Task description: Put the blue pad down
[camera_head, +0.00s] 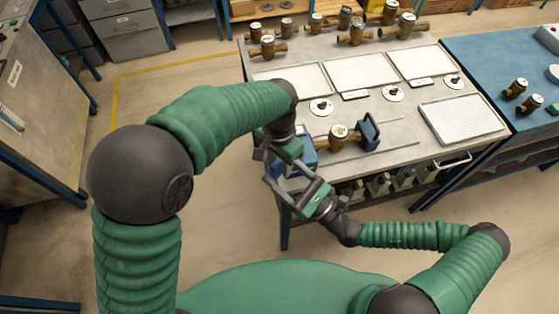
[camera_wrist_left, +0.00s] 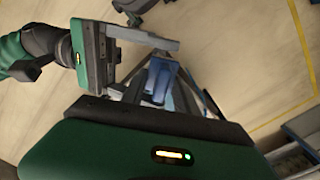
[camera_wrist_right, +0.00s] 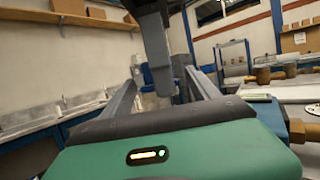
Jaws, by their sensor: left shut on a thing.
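My left gripper (camera_head: 268,160) is beside the front left corner of the bench. It is shut on a blue pad, seen as a blue piece (camera_wrist_left: 160,78) beyond the body in the left wrist view; the grip is partly hidden. My right gripper (camera_head: 292,186) is just below and close to it, with fingers apart. In the right wrist view its two fingers (camera_wrist_right: 160,85) stand open, and a dark grey part comes down between them. I cannot tell whether the grippers touch.
The grey bench (camera_head: 400,157) carries a blue clamp (camera_head: 369,132) with a brass meter (camera_head: 338,138), white trays (camera_head: 360,72) and several brass meters at the back. A blue table (camera_head: 480,45) stands at right. The floor (camera_head: 225,220) is clear at left.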

